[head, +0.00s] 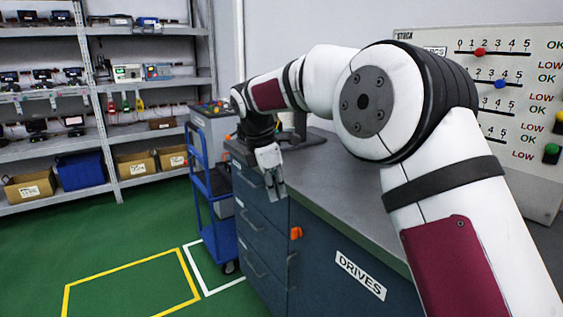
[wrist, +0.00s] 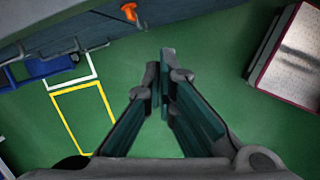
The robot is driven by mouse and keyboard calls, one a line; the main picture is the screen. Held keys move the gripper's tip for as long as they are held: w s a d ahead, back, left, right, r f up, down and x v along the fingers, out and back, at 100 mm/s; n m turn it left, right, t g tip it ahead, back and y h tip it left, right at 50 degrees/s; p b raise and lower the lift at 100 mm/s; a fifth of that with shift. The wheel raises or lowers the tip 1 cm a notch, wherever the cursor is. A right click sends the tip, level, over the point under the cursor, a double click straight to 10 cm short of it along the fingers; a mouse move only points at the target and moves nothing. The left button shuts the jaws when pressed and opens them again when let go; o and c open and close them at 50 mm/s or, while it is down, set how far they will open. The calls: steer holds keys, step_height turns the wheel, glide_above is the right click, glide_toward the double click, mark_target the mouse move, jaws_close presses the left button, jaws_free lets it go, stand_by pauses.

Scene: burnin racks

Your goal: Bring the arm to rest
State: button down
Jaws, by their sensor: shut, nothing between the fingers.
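My arm reaches out over the front edge of the grey-topped bench in the head view. My gripper (head: 277,190) hangs from its end, pointing down just in front of the dark blue drawer fronts. In the wrist view my gripper (wrist: 159,75) shows its two dark fingers meeting at the tips, shut and empty. Green floor lies below the fingertips.
The bench (head: 330,178) carries a DRIVES label and an orange handle or latch (head: 296,233), also in the wrist view (wrist: 128,11). A blue cart (head: 215,205) stands left of it. Shelves (head: 100,90) line the back. The STOCK board (head: 500,60) stands right. Open green floor (head: 120,235) lies left.

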steer(key=s+d+r+m, duration=0.35)
steer(key=s+d, duration=0.25)
steer(key=s, duration=0.2)
steer(key=s+d+r+m, duration=0.3)
steer(key=s+d+m, duration=0.15)
steer(key=s, duration=0.35)
steer(key=s+d+r+m, duration=0.4)
steer(key=s+d, duration=0.3)
steer(key=s, duration=0.1)
steer(key=s+d+f+m+y, duration=0.15)
steer(key=s+f+m, duration=0.35)
steer(key=s, duration=0.6)
steer(key=s+d+f+m+y, duration=0.1)
steer(key=s+d+f+m, duration=0.3)
steer(key=s, duration=0.8)
step_height(320, 180, up, 18)
steer(key=a+t+p, duration=0.1)
steer(key=t+p, duration=0.1)
steer(key=p, duration=1.5)
steer(key=shift+a+r+m, duration=0.25)
steer(key=shift+m, duration=0.15)
steer(key=shift+w, duration=0.1)
